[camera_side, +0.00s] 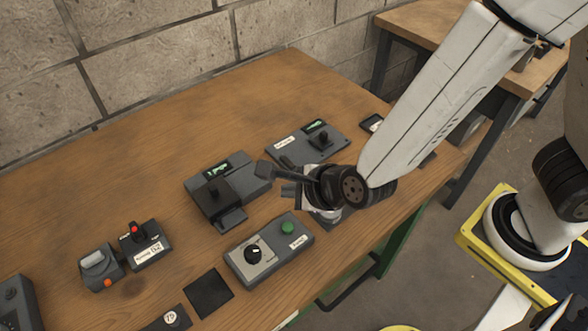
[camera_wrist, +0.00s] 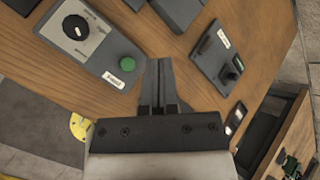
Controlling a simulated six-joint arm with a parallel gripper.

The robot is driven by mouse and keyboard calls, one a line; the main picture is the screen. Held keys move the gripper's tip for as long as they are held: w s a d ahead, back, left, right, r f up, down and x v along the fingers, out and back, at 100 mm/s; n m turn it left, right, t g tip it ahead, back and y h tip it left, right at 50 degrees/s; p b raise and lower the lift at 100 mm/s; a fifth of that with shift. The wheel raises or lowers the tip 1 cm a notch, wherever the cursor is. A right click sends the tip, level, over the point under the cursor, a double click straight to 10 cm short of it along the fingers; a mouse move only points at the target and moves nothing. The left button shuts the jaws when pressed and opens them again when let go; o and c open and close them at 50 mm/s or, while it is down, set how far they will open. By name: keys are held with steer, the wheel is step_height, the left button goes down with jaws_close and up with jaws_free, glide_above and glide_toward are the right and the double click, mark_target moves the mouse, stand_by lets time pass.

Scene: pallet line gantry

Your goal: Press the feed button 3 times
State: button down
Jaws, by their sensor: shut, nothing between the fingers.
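A grey control box (camera_side: 240,275) near the table's front edge carries a green push button (camera_side: 287,228) and a black rotary knob (camera_side: 253,251) on a paler plate. A small white label sits beside the green button; its lettering is too small to read surely. In the wrist view the green button (camera_wrist: 127,61) is just left of my gripper's fingertips (camera_wrist: 160,64), and the knob (camera_wrist: 76,27) is farther left. My gripper (camera_side: 272,174) is shut and empty. In the side view it is above the table, up and slightly left of the green button, not touching it.
Behind the control box are a dark grey device (camera_side: 226,190) with a green display and another (camera_side: 285,150) with a lever. A small box with a red-topped switch (camera_side: 134,230) and a rocker box (camera_side: 98,262) stand left. A black square (camera_side: 208,293) lies in front.

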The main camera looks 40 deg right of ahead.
mark_target(284, 222)
steer(key=shift+f, duration=0.2)
steer(key=shift+f, duration=4.2)
steer(key=shift+f, duration=0.95)
steer(key=shift+r, duration=0.15)
stand_by(0.5)
steer(key=shift+r, duration=0.8)
steer(key=shift+r, duration=0.1)
steer(key=shift+r, duration=2.4)
